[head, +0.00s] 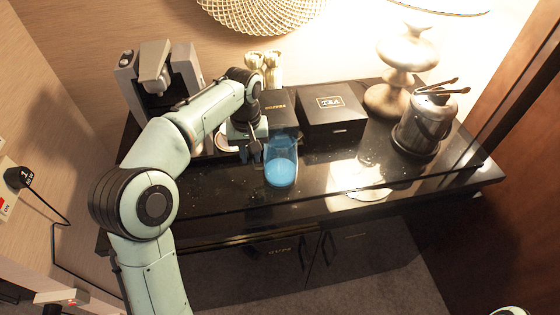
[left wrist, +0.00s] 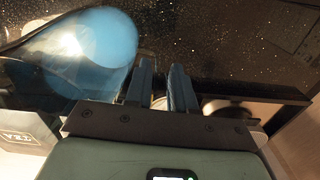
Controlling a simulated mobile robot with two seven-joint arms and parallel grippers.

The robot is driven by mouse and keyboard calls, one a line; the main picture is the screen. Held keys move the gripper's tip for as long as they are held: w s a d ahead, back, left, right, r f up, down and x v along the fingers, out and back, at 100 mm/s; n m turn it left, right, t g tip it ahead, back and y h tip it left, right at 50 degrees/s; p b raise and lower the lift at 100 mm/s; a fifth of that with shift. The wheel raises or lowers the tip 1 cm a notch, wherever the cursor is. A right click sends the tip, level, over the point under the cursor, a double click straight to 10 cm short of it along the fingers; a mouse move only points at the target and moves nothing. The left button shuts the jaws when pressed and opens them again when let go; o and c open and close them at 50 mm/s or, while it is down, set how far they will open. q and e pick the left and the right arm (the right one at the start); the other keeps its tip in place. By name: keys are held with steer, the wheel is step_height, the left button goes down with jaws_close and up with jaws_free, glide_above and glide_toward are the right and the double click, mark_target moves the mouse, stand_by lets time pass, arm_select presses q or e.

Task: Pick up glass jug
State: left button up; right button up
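The glass jug (head: 281,168) is clear with a blue tint and stands on the dark glossy counter, in front of the black boxes. In the left wrist view the jug (left wrist: 75,55) fills the upper left, beside the fingers. My left gripper (head: 257,150) is at the jug's left side in the head view, pointing at the counter. Its two dark fingers (left wrist: 163,85) are a little apart, with no jug wall seen between them. I cannot tell whether a finger touches the jug. My right gripper is out of view.
A coffee machine (head: 158,75) stands at the back left. A black tea box (head: 333,112) is behind the jug. A wooden lamp base (head: 393,80) and a metal ice bucket with tongs (head: 427,120) stand at the right. The counter (head: 320,185) is clear right of the jug.

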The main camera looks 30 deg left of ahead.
arm_select(q)
steer(key=shift+c, duration=0.4)
jaws_close()
steer(key=shift+a, duration=0.1)
stand_by(0.9)
